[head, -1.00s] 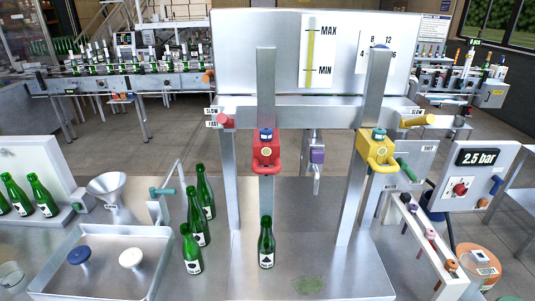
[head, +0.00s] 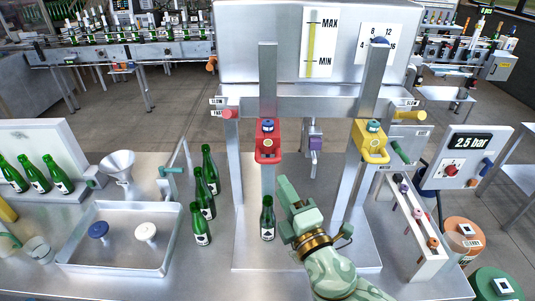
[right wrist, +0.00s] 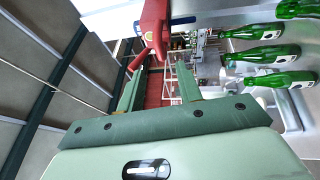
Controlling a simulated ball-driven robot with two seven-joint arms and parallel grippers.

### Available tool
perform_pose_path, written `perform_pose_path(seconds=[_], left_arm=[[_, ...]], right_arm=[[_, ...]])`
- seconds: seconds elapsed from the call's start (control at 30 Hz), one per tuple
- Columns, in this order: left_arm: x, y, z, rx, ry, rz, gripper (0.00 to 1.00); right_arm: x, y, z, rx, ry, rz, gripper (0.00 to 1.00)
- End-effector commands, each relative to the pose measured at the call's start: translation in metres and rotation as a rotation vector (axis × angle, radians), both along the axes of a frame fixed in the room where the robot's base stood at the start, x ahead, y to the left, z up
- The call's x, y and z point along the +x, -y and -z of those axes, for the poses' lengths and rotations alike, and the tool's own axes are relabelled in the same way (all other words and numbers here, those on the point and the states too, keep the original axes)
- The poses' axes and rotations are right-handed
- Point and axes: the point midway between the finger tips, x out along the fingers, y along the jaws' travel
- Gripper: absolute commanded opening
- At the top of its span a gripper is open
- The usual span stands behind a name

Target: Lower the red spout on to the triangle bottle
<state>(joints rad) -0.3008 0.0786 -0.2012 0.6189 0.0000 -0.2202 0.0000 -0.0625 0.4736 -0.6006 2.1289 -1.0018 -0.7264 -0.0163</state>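The red spout (head: 267,145) is mounted on a grey upright, high above the bench. A green bottle (head: 267,220) stands upright below it, apart from it; its label mark is too small to read. My right gripper (head: 287,186) is to the right of this bottle and below the red spout, touching neither as far as I can see. In the right wrist view its two green fingers (right wrist: 158,75) are apart with nothing between them, and the red spout (right wrist: 152,28) shows beyond their tips. My left gripper is not in view.
A yellow spout (head: 371,142) is on the right upright, and a purple valve (head: 315,143) hangs between. Several green bottles (head: 201,227) stand left of the stand. A metal tray (head: 118,265) holds a blue and a white stopper. A sloped rack (head: 420,235) stands at the right.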

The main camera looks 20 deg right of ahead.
Motion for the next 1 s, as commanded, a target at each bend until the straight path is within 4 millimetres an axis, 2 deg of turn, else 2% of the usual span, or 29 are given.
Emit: perform_pose_path(seconds=[0.03, 0.2, 0.4, 0.57, 0.8, 0.83, 0.93, 0.97, 1.0], left_arm=[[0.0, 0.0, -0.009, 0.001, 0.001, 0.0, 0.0], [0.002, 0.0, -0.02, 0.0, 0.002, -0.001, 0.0], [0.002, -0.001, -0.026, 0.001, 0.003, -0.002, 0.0], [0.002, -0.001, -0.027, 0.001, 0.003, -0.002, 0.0], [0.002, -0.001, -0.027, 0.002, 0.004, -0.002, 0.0], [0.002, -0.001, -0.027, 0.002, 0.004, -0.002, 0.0], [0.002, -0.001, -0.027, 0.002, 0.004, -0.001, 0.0], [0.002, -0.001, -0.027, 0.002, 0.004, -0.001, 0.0], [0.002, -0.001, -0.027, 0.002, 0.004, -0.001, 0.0]], right_arm=[[0.014, -0.002, -0.008, -0.002, 0.002, 0.001, 0.35], [0.055, -0.006, -0.012, -0.001, 0.001, 0.001, 0.35], [0.085, -0.01, -0.014, 0.001, -0.001, 0.002, 0.35], [0.095, -0.011, -0.014, 0.001, -0.003, 0.001, 0.35], [0.096, -0.011, -0.014, 0.002, -0.003, 0.001, 0.35], [0.096, -0.011, -0.014, 0.002, -0.003, 0.001, 0.33], [0.095, -0.011, -0.014, 0.002, -0.003, 0.001, 0.05], [0.095, -0.011, -0.014, 0.002, -0.002, 0.001, 0.0], [0.095, -0.011, -0.014, 0.002, -0.002, 0.001, 0.0]])
